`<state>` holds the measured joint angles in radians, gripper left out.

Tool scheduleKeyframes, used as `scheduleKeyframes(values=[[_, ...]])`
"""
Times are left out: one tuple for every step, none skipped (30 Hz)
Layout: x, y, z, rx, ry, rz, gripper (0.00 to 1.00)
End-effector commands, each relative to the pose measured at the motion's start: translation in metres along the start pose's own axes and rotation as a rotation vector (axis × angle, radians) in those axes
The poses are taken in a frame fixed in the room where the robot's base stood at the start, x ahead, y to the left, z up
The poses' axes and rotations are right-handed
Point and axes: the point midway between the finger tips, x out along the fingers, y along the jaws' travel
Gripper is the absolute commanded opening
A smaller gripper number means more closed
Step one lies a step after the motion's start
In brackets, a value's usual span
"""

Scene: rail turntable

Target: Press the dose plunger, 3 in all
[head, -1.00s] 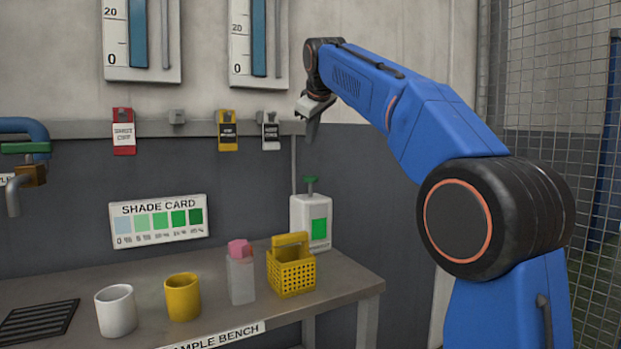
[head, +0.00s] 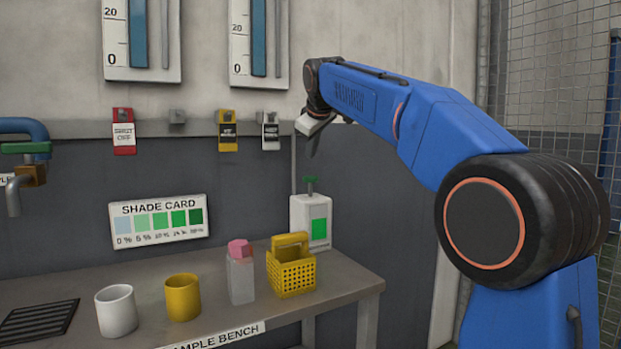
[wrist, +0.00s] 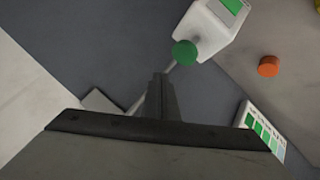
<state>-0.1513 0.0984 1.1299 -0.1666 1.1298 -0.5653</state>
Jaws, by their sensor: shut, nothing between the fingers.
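The dose plunger (head: 310,184) is a green knob on top of a white dispenser (head: 298,212) with a green window, at the back right of the bench. In the wrist view the round green plunger top (wrist: 185,53) shows just beyond my fingertips, on the white dispenser (wrist: 212,28). My gripper (head: 314,146) is shut and empty, pointing down above the plunger, with a visible gap between them in the head view. In the wrist view my gripper's fingers (wrist: 161,95) are together.
A yellow basket (head: 291,272), a clear bottle with a pink cap (head: 240,278), a yellow cup (head: 183,297) and a white cup (head: 116,311) stand on the bench (head: 345,278). A shade card (head: 158,220) stands behind them. A rail with tags (head: 190,128) runs along the wall.

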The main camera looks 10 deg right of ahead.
Motion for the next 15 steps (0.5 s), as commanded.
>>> scheduleKeyframes(values=[[0.004,-0.003,0.004,0.000,-0.001,-0.001,0.00],[0.007,-0.005,0.005,0.000,-0.002,-0.002,0.00],[0.010,-0.007,0.007,0.000,-0.001,-0.001,0.00],[0.012,-0.009,0.009,0.000,-0.001,-0.001,0.00],[0.014,-0.010,0.010,0.000,-0.001,-0.001,0.00],[0.016,-0.012,0.012,0.000,-0.001,-0.001,0.00],[0.017,-0.013,0.013,0.000,-0.001,0.000,0.00],[0.019,-0.014,0.014,0.000,-0.001,0.000,0.00],[0.021,-0.015,0.015,0.000,0.000,0.000,0.00],[0.022,-0.016,0.016,0.000,0.000,0.000,0.00],[0.022,-0.016,0.017,-0.001,0.000,0.000,0.00],[0.024,-0.017,0.017,-0.001,0.000,0.000,0.00],[0.024,-0.018,0.018,-0.001,-0.001,0.000,0.00],[0.025,-0.018,0.018,-0.001,-0.001,0.000,0.00],[0.025,-0.018,0.018,-0.001,-0.001,0.000,0.00]])
